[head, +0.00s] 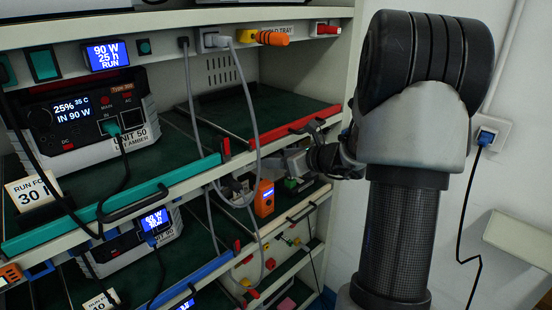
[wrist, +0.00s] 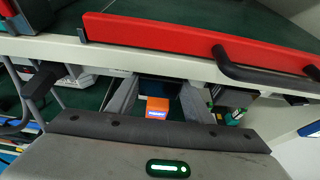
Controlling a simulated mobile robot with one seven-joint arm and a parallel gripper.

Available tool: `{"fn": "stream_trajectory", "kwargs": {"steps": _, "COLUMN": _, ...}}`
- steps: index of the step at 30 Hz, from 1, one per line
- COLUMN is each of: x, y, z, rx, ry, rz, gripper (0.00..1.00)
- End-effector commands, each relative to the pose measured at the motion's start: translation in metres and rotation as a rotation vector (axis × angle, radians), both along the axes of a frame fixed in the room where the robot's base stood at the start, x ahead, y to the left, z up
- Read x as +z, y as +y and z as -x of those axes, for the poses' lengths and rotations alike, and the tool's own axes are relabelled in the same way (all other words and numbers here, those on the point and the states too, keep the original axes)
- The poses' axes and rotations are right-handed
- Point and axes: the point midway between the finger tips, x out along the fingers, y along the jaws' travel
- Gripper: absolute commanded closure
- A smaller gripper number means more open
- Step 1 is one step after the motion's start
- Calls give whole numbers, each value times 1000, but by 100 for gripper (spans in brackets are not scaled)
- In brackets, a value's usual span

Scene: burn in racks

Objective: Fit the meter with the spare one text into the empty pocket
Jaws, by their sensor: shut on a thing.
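My gripper (head: 292,160) reaches in from the right at the rack front, near the red-edged shelf. In the wrist view my gripper (wrist: 160,88) has its two grey fingers well apart, and a dark blue thing (wrist: 161,87) fills the gap near their tips. I cannot tell whether that is a meter, and no text on it is readable. An orange meter (head: 264,198) with a small lit display stands upright below and left of my gripper. It also shows between the fingers in the wrist view (wrist: 157,107). The empty pocket cannot be made out.
A red shelf edge (wrist: 190,42) and a black handle (wrist: 262,70) lie just beyond my fingers. Grey cables (head: 250,110) hang at the rack front, left of my gripper. A powered unit (head: 85,120) stands on the left shelf. The green shelf (head: 290,105) behind the red edge is bare.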

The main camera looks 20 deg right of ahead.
Motion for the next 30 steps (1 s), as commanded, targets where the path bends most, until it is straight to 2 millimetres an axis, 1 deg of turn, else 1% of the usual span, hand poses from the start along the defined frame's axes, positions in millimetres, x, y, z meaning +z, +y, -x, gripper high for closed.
{"fn": "stream_trajectory", "kwargs": {"steps": 30, "x": 0, "y": -4, "z": 10, "rx": -1, "ry": 0, "rz": 0, "gripper": 89}}
